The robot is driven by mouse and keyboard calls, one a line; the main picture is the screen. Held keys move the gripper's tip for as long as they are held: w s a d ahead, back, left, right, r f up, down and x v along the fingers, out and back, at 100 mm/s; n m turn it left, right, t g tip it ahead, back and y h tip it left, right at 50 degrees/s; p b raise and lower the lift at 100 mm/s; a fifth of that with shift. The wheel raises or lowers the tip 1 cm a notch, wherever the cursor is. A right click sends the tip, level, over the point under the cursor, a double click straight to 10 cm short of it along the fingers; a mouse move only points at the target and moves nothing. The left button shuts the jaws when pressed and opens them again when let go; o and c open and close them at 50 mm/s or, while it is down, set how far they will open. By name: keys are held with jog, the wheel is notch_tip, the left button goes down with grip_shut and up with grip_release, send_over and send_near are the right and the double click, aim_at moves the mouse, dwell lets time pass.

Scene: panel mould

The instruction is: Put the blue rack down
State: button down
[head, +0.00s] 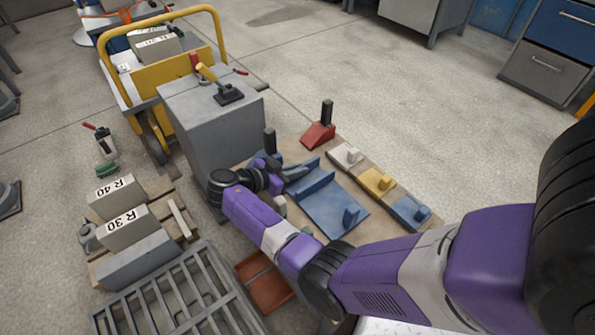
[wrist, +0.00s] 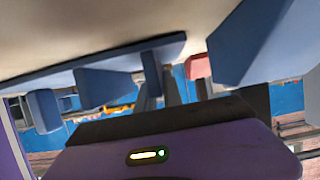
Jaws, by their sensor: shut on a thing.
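The blue rack (head: 333,210) is a flat blue plate with upright blue pieces on it, over the tan board in the head view. My gripper (head: 299,172) reaches it from the left, at its far-left side, and is shut on it. In the wrist view the rack (wrist: 120,75) runs across the picture close to the pale surface. One of its small blue uprights is at the gripper (wrist: 158,85). My fingers hide part of the rack. I cannot tell whether its underside touches the board or hangs slightly above it.
On the tan board (head: 292,150) stand a red block with a black handle (head: 318,136) and white, yellow (head: 378,182) and blue pieces (head: 409,212) at the right. A grey cabinet (head: 215,130) stands behind left. Labelled blocks (head: 120,228) and a grey grating (head: 180,295) lie left.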

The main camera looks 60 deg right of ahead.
jog(key=shift+f, duration=0.15)
jog(key=c, duration=1.5)
grip_release()
jog(key=shift+w+a+r, duration=0.1)
jog(key=shift+a+r, duration=0.1)
jog(key=shift+r, duration=0.15)
jog(key=p+v, duration=0.2)
jog(key=v, duration=0.9)
jog(key=shift+w+a+r, duration=0.1)
jog(key=shift+a, duration=0.15)
